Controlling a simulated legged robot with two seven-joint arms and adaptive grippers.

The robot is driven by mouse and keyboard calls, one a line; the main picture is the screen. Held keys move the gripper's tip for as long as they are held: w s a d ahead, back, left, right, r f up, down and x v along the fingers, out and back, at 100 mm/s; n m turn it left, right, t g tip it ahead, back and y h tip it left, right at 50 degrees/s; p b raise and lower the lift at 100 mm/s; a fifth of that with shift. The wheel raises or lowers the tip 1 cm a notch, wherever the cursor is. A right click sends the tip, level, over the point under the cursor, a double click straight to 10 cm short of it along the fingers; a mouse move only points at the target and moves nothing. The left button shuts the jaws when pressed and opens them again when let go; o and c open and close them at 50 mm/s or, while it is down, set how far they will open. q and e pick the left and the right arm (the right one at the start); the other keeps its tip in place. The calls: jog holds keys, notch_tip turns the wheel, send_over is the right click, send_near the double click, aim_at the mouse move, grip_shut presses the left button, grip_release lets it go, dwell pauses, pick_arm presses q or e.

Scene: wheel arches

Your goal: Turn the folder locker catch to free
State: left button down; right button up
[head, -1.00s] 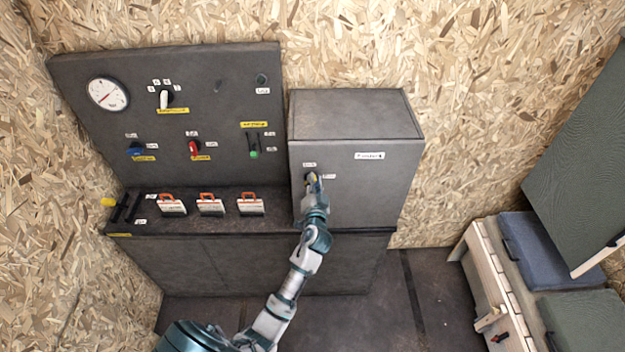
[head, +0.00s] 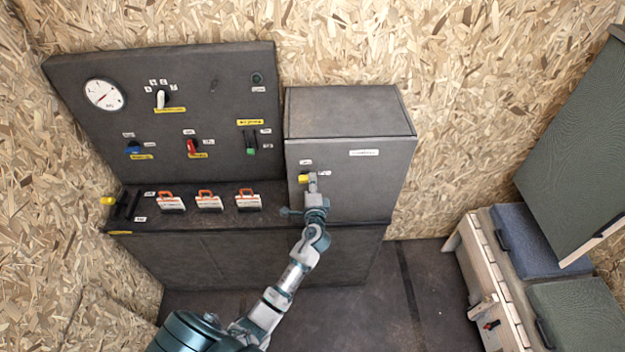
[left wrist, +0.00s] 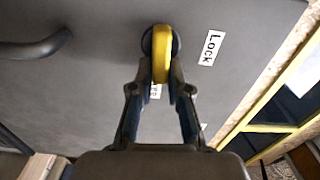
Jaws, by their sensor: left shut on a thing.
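The folder locker (head: 370,185) is the grey box at the right end of the bench. Its catch (head: 303,178) has a yellow handle on the front door, near the door's left side. My left gripper (head: 312,181) is at the door and shut on the catch. In the left wrist view the yellow catch handle (left wrist: 161,55) sits between the two fingertips (left wrist: 161,78), on a dark round base. A "Lock" label (left wrist: 210,47) is beside it, and another label is partly hidden behind the fingers. My right gripper is not in view.
A panel (head: 165,115) with a gauge, knobs and levers stands left of the locker. Several orange-handled items (head: 209,200) sit on the bench ledge. A dark curved bar (left wrist: 35,48) shows in the left wrist view. A bench seat with cushions (head: 525,240) is at right.

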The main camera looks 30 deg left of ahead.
pick_arm(q)
jog(key=shift+f+m, duration=0.3)
jog(key=shift+m, duration=0.2)
jog(key=c, duration=1.3)
grip_release()
jog(key=shift+o, duration=0.9)
jog(key=shift+w, duration=0.2)
jog(key=v, duration=1.2)
jog(key=shift+f, duration=0.15)
